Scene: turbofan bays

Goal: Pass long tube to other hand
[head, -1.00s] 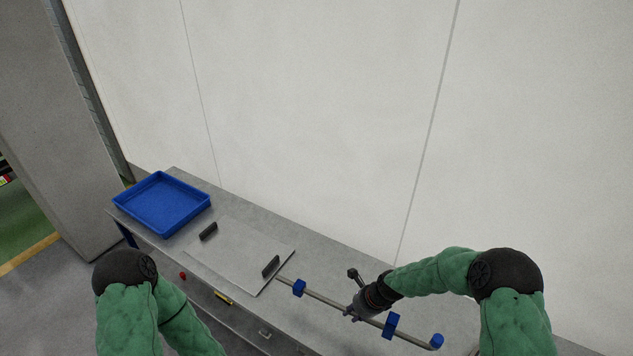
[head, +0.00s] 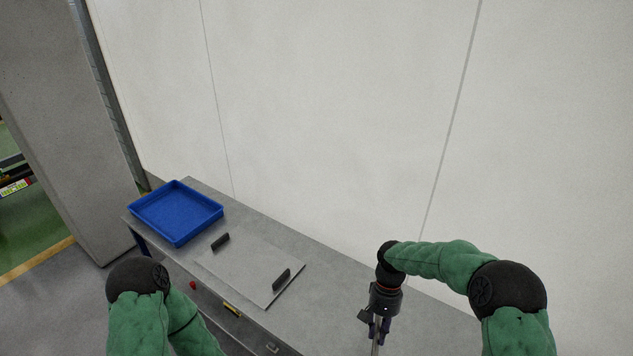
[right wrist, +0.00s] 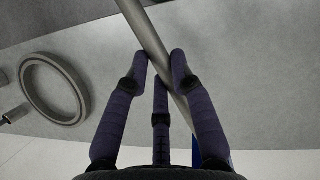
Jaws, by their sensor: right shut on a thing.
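The long tube is a thin grey metal rod. In the head view only a short piece of the tube (head: 375,350) shows below my right gripper (head: 378,327), at the bottom edge. In the right wrist view the tube (right wrist: 146,38) runs diagonally between the fingers of my right gripper (right wrist: 160,68), which is shut on it. A blue part (right wrist: 212,150) shows at the lower right there, partly hidden behind a finger. The rest of the tube is out of view. My left arm shows at the lower left of the head view, but its gripper is out of frame.
The grey workbench (head: 340,300) holds a blue tray (head: 177,236) at its far left end. A flat grey plate (head: 245,262) with two dark handles lies beside it. A pale wall stands behind. In the right wrist view a grey ring (right wrist: 54,88) shows at left.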

